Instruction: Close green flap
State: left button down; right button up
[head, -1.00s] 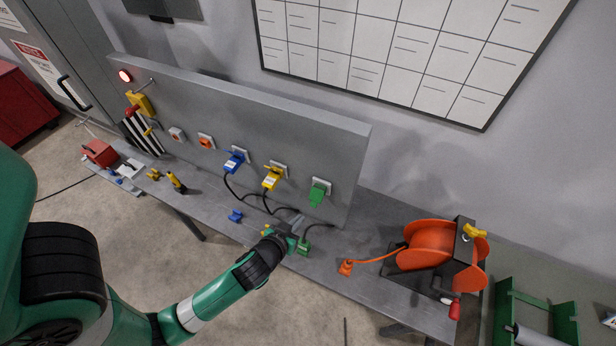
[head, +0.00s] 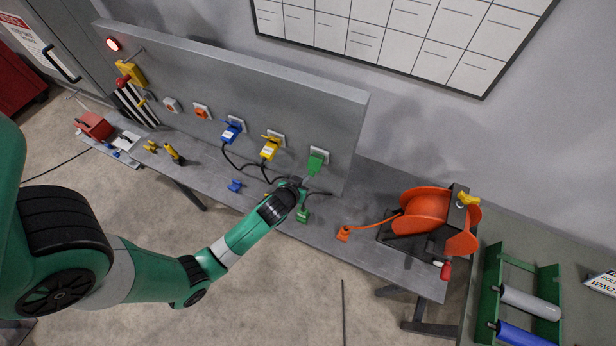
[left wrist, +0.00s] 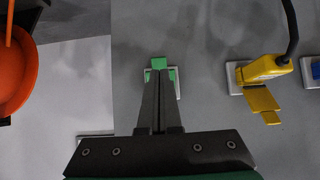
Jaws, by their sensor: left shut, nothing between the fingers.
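The green flap (head: 316,163) sits on a white socket plate at the right end of the grey panel. My left gripper (head: 304,182) is just below it in the head view, with its fingers pointing up toward it. In the left wrist view my left gripper (left wrist: 159,82) is shut and empty. Its fingertips overlap the green flap (left wrist: 159,63) there and hide part of it. I cannot tell whether they touch. The flap's exact angle is unclear. My right gripper is not in view.
A yellow plug (head: 270,149) and a blue plug (head: 231,132) sit in sockets to the left, with black cables. A loose green plug (head: 303,215) lies on the bench below my gripper. An orange cable reel (head: 425,215) stands to the right.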

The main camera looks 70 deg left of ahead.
aim_at(311, 174)
pick_arm(q)
jog(key=shift+x, duration=1.6)
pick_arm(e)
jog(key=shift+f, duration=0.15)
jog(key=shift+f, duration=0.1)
